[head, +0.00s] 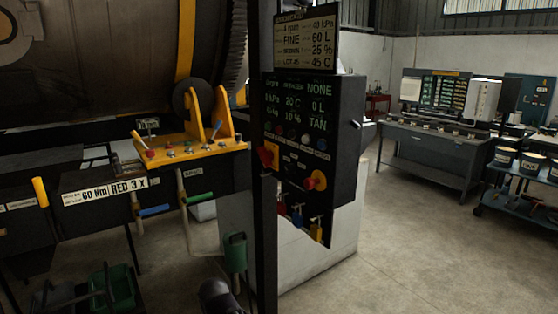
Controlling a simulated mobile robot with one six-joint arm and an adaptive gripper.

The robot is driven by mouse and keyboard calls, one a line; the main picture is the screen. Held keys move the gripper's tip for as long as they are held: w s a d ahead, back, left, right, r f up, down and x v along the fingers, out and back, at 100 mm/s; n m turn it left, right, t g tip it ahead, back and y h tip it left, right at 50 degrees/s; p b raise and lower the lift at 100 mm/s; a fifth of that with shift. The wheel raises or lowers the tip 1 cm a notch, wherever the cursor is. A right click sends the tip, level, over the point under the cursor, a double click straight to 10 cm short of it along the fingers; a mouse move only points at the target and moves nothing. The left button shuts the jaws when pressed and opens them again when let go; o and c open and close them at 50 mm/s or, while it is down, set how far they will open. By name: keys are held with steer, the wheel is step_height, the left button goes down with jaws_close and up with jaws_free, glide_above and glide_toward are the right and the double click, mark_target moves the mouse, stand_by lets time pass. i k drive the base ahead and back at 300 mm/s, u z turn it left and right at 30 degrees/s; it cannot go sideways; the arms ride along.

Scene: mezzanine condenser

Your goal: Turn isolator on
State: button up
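A black control panel (344,150) stands right of centre in the head view, with lit readouts on its upper half. A red handle (266,156) sticks out at its left edge. A red knob on a yellow plate (316,181) sits on its lower right face. Either could be the isolator; the labels are too small to read, and I cannot tell on from off. No gripper fingers show. A dark rounded part (217,297) at the bottom edge may belong to my arm. Nothing visible touches the panel.
A large drum (90,50) fills the upper left. A grey console desk (430,150) and a cart with tins (520,190) stand right. Floor (400,260) is clear between.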

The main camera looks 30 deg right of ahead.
mark_target(267, 157)
steer(key=z, duration=0.4)
steer(key=k, duration=1.15)
steer(key=z, duration=0.65)
steer(key=i, duration=1.75)
steer(key=u, duration=0.8)
steer(key=i, duration=0.5)
steer(key=u, duration=0.3)
